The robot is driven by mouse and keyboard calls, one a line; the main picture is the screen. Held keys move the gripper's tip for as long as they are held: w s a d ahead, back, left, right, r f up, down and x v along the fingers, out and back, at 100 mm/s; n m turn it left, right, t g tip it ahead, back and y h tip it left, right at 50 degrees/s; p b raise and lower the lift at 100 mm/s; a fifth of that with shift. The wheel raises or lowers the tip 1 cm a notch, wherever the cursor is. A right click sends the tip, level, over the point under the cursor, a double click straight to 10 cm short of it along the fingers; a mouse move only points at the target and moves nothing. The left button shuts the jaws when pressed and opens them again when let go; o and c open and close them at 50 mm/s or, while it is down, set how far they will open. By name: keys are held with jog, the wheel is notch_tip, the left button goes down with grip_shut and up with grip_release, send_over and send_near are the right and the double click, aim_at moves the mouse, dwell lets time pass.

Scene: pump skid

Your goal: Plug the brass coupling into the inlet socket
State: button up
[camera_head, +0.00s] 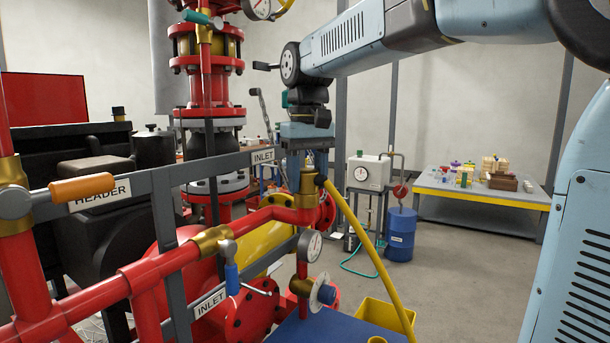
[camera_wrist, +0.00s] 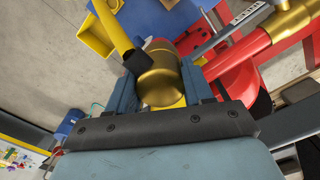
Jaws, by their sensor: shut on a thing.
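The brass coupling (camera_wrist: 160,84) is gripped between the two blue fingers of my gripper (camera_wrist: 165,90) in the wrist view. In the head view my gripper (camera_head: 307,162) points down, and the coupling (camera_head: 302,187) shows below its fingers, in front of the red pipe. A yellow hose (camera_head: 350,228) with a black end piece leaves the coupling and hangs down to the right.
A yellow bin (camera_head: 384,318) stands on the floor. A blue drum (camera_head: 401,235) and a bench stand farther right.

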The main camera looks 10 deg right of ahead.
jog(key=o, duration=1.3)
jog(key=shift+c, duration=0.2)
notch_tip(320, 180, up, 14)
jog(key=shift+f, duration=0.15)
jog(key=s+d+f+m+t, duration=0.1)
jog(key=s+d+f+t, duration=0.1)
jog(key=s+d+f, duration=0.3)
jog(key=s+d+f+m+t, duration=0.1)
jog(key=s+d+f, duration=0.4)
jog(key=f, duration=0.7)
jog(key=s+d+f+m+t, duration=0.2)
jog(key=s+d+f, duration=0.3)
jog(key=s+f, duration=0.2)
jog(key=shift+d+f+t, duration=0.3)
jog(key=shift+f, duration=0.45)
